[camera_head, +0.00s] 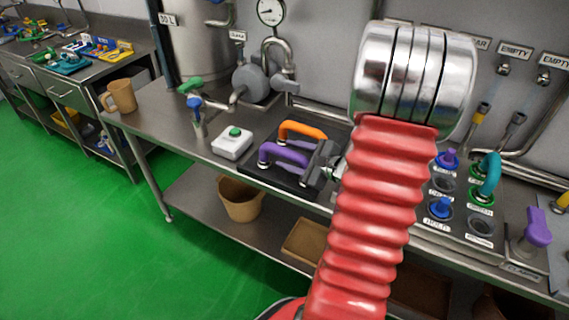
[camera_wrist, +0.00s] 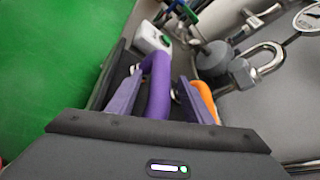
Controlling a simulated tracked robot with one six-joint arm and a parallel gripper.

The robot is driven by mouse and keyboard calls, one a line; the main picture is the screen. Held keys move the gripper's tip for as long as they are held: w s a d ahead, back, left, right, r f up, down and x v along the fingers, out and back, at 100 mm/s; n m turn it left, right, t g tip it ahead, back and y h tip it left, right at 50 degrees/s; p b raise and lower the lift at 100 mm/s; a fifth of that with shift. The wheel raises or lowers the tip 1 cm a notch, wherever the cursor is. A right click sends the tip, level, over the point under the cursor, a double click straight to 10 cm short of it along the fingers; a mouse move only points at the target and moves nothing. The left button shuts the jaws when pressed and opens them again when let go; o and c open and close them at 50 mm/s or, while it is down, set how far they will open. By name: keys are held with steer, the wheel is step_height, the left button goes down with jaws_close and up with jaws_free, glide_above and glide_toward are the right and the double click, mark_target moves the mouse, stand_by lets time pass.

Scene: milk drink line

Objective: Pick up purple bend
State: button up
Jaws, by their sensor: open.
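The purple bend (camera_head: 283,155), a curved pipe piece, sits on a dark tray (camera_head: 262,175) on the steel bench. An orange bend (camera_head: 303,131) lies just behind it on the same tray. My gripper (camera_head: 316,163) is at the right end of the purple bend, partly hidden by my red arm. In the wrist view my gripper (camera_wrist: 160,76) is open, with one finger on each side of the purple bend (camera_wrist: 158,92). The orange bend (camera_wrist: 205,98) shows outside the right finger. I cannot tell whether either finger touches the purple bend.
A white box with a green button (camera_head: 233,142) stands left of the tray. Green and blue valve handles (camera_head: 194,98) and a grey pump (camera_head: 251,82) are behind. A panel with blue and teal fittings (camera_head: 465,190) is at right. A tan mug (camera_head: 121,96) stands far left.

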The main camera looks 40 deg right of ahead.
steer(key=shift+x, duration=1.1)
steer(key=shift+c, duration=0.7)
jaws_close()
